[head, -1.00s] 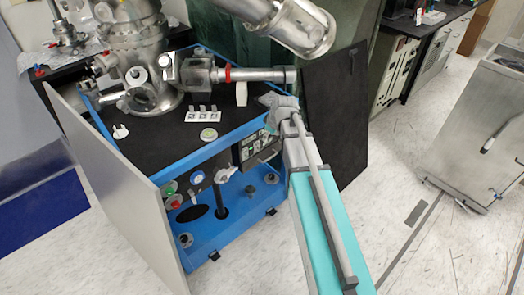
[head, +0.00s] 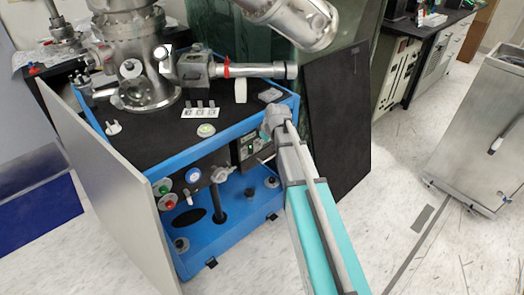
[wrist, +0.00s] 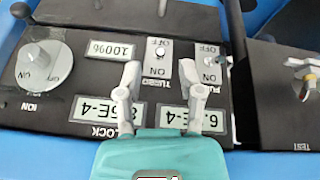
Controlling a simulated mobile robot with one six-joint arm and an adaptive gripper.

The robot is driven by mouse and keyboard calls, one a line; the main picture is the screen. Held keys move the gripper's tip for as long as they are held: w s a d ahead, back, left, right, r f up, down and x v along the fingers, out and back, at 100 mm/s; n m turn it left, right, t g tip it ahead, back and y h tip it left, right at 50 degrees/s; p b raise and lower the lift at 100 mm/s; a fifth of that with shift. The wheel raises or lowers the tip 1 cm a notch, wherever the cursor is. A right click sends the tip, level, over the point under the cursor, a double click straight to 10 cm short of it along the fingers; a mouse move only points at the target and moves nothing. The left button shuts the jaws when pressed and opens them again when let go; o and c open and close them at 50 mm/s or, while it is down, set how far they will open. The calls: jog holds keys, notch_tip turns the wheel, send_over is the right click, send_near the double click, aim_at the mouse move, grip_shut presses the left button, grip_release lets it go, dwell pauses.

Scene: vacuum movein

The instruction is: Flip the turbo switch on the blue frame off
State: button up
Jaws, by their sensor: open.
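The turbo switch (wrist: 160,53) is a small toggle on a light plate in the wrist view, with OFF, ON and TURBO lettering that appears inverted. I cannot tell clearly which way its lever leans. My gripper (wrist: 163,74) is open and empty, with one finger low on each side of the turbo plate. I cannot tell if it touches the panel. The blue frame (head: 232,254) stands in the middle of the head view. Its dark control panel (head: 250,142) is partly hidden by my arm, and my fingers cannot be made out there.
A second toggle switch (wrist: 209,60) stands just right of the turbo switch. A round ION knob (wrist: 43,66) sits left, and lit displays (wrist: 94,110) lie near my fingers.

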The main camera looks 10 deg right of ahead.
jog(key=shift+b+x, duration=1.05)
jog(key=shift+x, duration=0.45)
jog(key=shift+r, duration=0.1)
grip_shut()
